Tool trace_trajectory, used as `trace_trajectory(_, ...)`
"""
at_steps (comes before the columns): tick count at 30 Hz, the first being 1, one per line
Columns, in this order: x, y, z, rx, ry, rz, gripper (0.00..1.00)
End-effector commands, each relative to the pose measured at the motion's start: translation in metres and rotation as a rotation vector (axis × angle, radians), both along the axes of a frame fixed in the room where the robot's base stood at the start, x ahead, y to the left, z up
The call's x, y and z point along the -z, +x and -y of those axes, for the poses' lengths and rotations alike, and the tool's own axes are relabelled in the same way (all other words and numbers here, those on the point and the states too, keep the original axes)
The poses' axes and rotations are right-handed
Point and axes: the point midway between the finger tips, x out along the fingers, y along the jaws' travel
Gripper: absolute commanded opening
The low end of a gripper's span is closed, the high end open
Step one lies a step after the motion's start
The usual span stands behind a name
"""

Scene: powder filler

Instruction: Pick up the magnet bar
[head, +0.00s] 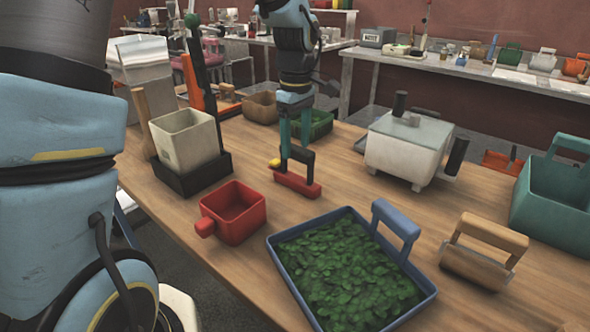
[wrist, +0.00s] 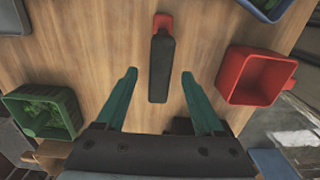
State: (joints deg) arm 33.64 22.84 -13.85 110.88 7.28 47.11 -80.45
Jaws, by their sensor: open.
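The magnet bar, which I take to be the red bar with a black handle (head: 297,184), lies on the wooden table near the middle of the head view. Its left end shows a yellow part. In the wrist view its black handle (wrist: 160,68) is centred, with a red end at the top. My gripper (head: 295,148) points down over the bar with teal fingers. In the wrist view my gripper (wrist: 158,75) is open, with one finger on each side of the handle and a gap on both sides. I cannot tell whether the fingertips are level with the handle.
A red container (head: 233,213) stands in front and left of the bar. A blue tray of green leaves (head: 425,308) is in front and right. A green basket (head: 322,124) is behind. A white box-shaped device (head: 400,158) stands right, a cream container (head: 184,142) left.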

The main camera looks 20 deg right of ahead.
Motion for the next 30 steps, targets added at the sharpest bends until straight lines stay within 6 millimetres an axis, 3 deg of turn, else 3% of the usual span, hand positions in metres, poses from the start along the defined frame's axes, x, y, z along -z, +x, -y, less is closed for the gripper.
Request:
trace_trajectory(10,0.044,0.0,0.0,0.001,0.002,-0.002,0.7)
trace_trajectory(19,0.05,0.0,0.0,0.0,0.0,0.0,0.7)
trace_trajectory(30,0.05,0.0,0.0,0.0,0.0,0.0,0.29)
